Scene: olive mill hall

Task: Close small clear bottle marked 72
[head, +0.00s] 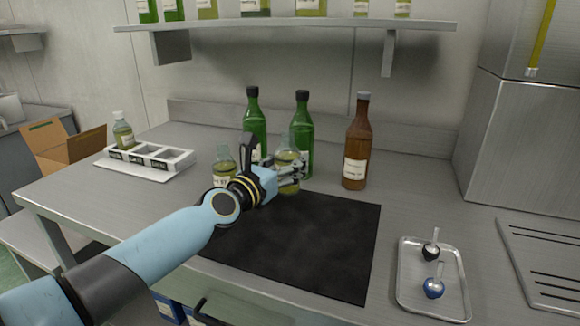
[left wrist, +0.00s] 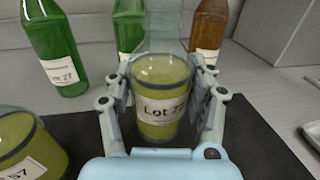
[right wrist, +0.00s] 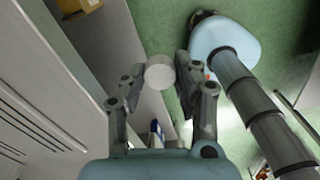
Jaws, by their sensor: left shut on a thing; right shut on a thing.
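A small clear bottle (left wrist: 160,72) with yellow-green liquid stands upright at the back of the dark mat. Its label reads "Lot 7" and a partly hidden digit. My left gripper (head: 291,173) is shut around its body. In the head view the bottle (head: 287,157) shows a clear neck with no cap visible. My right gripper (right wrist: 160,80) is shut on a round whitish cap (right wrist: 160,73), seen end-on between its fingertips. It hangs over the green floor beside the counter front and is not in the head view.
Another clear bottle (head: 224,168) stands just left; its label (left wrist: 25,172) ends in 57. Two green bottles (head: 302,125) and a brown bottle (head: 356,145) stand behind. A white rack (head: 180,162) holds one bottle. A metal tray (head: 405,285) holds two droppers. The mat (head: 320,240) is otherwise clear.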

